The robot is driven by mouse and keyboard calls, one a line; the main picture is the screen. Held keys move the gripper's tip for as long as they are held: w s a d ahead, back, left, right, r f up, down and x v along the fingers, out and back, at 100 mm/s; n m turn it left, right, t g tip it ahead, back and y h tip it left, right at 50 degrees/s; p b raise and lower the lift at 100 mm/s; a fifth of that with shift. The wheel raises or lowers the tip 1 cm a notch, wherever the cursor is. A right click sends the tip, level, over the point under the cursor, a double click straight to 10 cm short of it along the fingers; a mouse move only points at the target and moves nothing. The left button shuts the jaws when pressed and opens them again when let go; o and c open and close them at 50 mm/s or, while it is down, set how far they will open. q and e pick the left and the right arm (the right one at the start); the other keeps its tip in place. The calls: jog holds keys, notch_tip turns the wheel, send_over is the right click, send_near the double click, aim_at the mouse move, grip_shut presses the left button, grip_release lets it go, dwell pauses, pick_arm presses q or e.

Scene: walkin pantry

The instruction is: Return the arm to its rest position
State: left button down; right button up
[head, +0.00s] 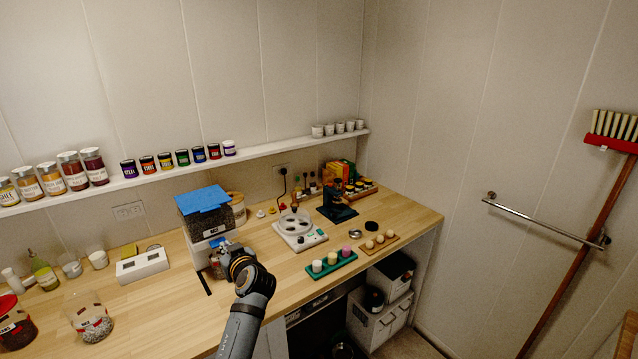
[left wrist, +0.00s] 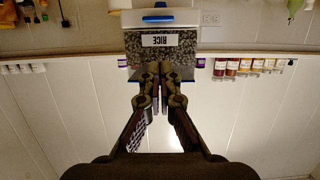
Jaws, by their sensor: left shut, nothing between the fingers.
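My left arm comes in from the bottom of the head view. Its gripper (head: 220,255) is over the counter, in front of the rice dispenser (head: 208,228) with the blue lid. In the left wrist view, which is upside down, my left gripper (left wrist: 160,72) has its fingers together with nothing between them. The dispenser, labelled RICE (left wrist: 161,40), is right beyond the fingertips there. I cannot tell whether they touch it. The gripper hides part of the dispenser's base in the head view. My right gripper is in neither view.
The wooden counter (head: 190,315) has free room left of my arm. A white burner-like device (head: 300,232), a green tray (head: 332,264) with small cups and a dark green stand (head: 337,207) are to the right. Jars (head: 75,170) line the wall shelf (head: 270,148). A broom (head: 590,215) hangs at right.

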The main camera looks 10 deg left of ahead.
pick_arm(q)
jog(key=s+d+f+m+g+h, duration=0.3)
jog(key=s+f+m+g+h, duration=0.15)
jog(key=s+f, duration=0.95)
jog(key=s+d+f+m+g+h, duration=0.1)
jog(key=s+d+f+m+h, duration=0.15)
jog(key=s+d, duration=0.45)
jog(key=s+d+f+m+g+h, duration=0.2)
jog(key=s+d+m+h, duration=0.1)
jog(key=s, duration=0.8)
jog(key=s+a+f+b, duration=0.1)
jog(key=s+a+f, duration=0.1)
jog(key=f, duration=1.3)
jog(key=s+a+f+b, duration=0.1)
jog(key=f+b, duration=0.1)
jog(key=f, duration=1.3)
jog(key=s+a+f+g+b, duration=0.1)
jog(key=s+f+g, duration=0.1)
jog(key=s+f, duration=1.3)
jog(key=s, duration=0.2)
jog(key=shift+s+a+f, duration=0.15)
jog(key=shift+s+f, duration=0.1)
jog(key=shift+s, duration=0.1)
